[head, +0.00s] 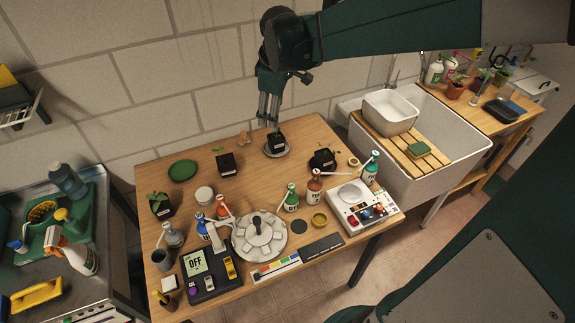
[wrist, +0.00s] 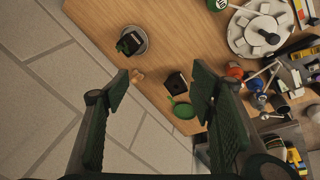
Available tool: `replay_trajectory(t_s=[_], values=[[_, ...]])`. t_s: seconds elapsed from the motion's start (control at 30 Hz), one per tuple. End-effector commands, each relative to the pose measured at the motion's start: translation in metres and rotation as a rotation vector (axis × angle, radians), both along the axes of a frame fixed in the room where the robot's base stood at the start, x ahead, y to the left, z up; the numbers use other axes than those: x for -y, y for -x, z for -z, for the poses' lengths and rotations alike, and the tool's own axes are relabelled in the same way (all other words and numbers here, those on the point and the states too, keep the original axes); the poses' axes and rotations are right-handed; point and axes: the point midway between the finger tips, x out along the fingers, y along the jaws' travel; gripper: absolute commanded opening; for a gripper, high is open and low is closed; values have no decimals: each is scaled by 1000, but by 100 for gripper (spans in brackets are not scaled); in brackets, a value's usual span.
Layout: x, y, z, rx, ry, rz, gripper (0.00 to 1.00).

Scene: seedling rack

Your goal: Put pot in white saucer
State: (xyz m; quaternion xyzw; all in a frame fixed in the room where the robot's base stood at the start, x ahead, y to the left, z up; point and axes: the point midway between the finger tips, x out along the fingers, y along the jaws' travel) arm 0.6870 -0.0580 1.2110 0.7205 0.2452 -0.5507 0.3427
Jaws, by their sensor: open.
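A black pot with a pale label (head: 277,140) stands in the white saucer (head: 268,151) near the table's back edge. In the wrist view that pot (wrist: 129,41) sits inside the saucer's pale rim (wrist: 147,42), a little off its middle. My gripper (head: 269,121) is raised above and behind this pot in the head view. In the wrist view my gripper (wrist: 160,95) has its fingers wide apart with nothing between them in its grip. Other black pots stand to the left (head: 227,164), right (head: 322,160) and far left (head: 160,206).
Small tan pieces (head: 243,138) lie by the back edge. A round carousel (head: 259,236), bottles and a scale (head: 362,205) crowd the front. The wall is close behind.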

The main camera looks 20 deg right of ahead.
Motion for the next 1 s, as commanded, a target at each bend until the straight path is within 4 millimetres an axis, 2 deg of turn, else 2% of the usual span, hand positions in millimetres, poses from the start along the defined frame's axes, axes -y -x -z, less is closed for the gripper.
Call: replay_trajectory(t_s=[0.03, 0.5, 1.0], values=[[-3, 10, -4, 11, -7, 23, 56], [-24, 86, -28, 115, -90, 255, 56], [-42, 165, -30, 219, -209, 495, 56]])
